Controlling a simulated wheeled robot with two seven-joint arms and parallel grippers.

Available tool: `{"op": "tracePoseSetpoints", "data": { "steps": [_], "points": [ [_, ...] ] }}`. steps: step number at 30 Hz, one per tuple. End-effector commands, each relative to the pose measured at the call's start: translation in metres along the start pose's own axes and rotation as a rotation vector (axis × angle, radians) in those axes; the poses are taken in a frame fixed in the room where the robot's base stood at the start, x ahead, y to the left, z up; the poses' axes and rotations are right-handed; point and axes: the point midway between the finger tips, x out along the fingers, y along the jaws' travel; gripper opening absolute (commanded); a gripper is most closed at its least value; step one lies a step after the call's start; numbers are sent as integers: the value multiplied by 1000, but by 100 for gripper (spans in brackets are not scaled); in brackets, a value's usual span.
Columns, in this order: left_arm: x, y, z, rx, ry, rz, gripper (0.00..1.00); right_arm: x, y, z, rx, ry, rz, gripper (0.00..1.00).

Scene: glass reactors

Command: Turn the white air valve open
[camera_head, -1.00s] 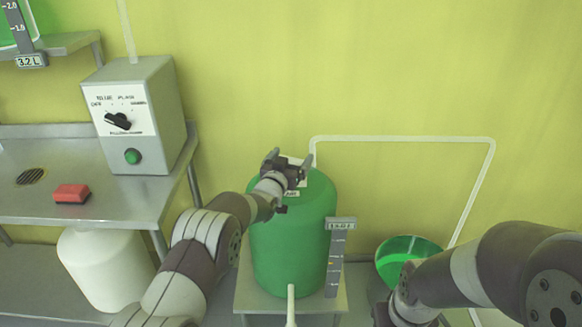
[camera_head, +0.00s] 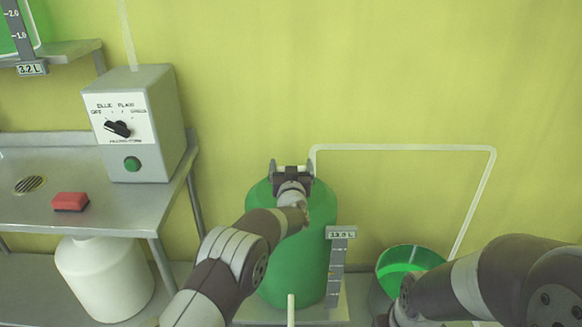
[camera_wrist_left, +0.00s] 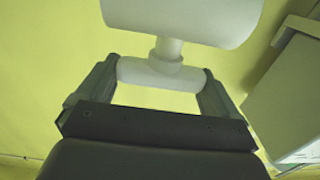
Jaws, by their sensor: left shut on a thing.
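The white air valve (camera_wrist_left: 160,74) shows in the left wrist view as a white cross bar on a short stem, with a larger white body above it. My left gripper (camera_wrist_left: 158,82) has one finger at each end of this bar and is shut on it. In the head view my left gripper (camera_head: 291,171) is at the top of the green tank (camera_head: 275,262), by the white pipe's lower end. The valve is mostly hidden there by the gripper. My right arm (camera_head: 470,285) comes in from the right, over the green bucket; its gripper's fingers are not visible.
A grey control box (camera_head: 160,110) with a black knob and green button stands on the steel table (camera_head: 110,210) at left, near a red block (camera_head: 71,201). A white pipe (camera_head: 400,148) runs along the wall toward a green bucket (camera_head: 408,260). A level gauge (camera_head: 337,265) stands beside the tank.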

Motion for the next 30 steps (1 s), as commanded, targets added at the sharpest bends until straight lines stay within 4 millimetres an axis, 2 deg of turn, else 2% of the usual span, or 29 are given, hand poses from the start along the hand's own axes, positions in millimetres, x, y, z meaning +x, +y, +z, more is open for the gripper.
{"op": "tracePoseSetpoints", "data": {
  "steps": [5,6,13,17,30],
  "points": [
    [0,0,-1,-1,2,0,64,0,0,0,0,0,0,43],
    [0,0,-1,-1,2,0,100,0,0,0,0,0,0,43],
    [-1,0,-1,-1,2,0,100,0,0,0,0,0,0,43],
    [-10,0,-2,0,1,1,100,-1,0,0,0,0,0,43],
    [-104,1,-2,-1,1,2,100,-8,0,-1,0,0,0,43]
  ]
}}
